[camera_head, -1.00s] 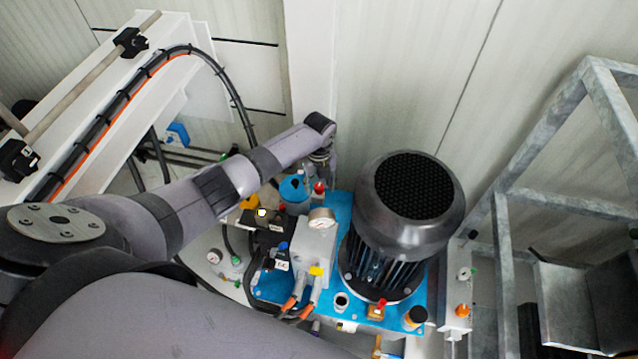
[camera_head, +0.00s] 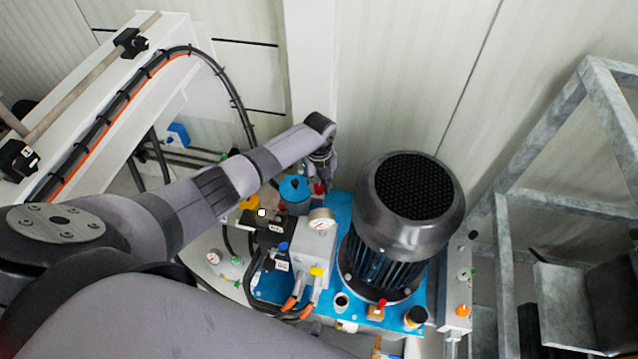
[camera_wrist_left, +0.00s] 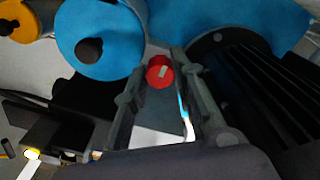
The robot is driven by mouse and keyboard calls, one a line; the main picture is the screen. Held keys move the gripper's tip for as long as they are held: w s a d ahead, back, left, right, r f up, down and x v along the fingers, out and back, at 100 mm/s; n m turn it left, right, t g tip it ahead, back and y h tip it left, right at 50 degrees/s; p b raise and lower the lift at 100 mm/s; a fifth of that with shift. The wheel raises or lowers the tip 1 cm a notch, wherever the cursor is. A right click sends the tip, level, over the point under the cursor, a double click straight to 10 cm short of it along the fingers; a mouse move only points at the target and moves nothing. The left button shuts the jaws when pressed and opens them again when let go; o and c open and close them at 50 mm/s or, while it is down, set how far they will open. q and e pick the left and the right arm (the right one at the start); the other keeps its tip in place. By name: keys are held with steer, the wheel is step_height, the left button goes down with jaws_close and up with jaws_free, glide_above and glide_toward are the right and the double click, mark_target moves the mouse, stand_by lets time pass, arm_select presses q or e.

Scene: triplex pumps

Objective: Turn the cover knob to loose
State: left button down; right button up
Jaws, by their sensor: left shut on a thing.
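The cover knob, a small round red knob with a pale mark on top, shows in the left wrist view (camera_wrist_left: 160,72) between the fingertips. In the head view the red knob (camera_head: 319,188) sits beside a blue-capped cylinder, just below my left gripper (camera_head: 321,173). My left gripper comes down from above and is shut on the red knob, with one finger on each side in the wrist view. The knob's underside is hidden. My right gripper is not in view.
A large dark motor (camera_head: 410,205) stands right of the gripper on the blue plate (camera_head: 342,205). The blue-capped cylinder (camera_head: 294,189) is close on the left. A grey metal frame (camera_head: 501,260) stands at the right.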

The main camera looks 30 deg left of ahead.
arm_select(q)
steer(key=n+p, duration=0.1)
steer(key=n, duration=0.4)
steer(key=shift+r+p, duration=0.1)
steer(key=shift+p, duration=0.3)
steer(key=n+p, duration=0.1)
steer(key=n, duration=0.4)
steer(key=n+p, duration=0.2)
steer(key=n, duration=0.4)
steer(key=shift+w, duration=0.1)
steer(key=n+p, duration=0.1)
steer(key=n, duration=0.4)
steer(key=shift+n, duration=0.3)
steer(key=c, duration=1.3)
jaws_free()
steer(key=shift+c, duration=0.2)
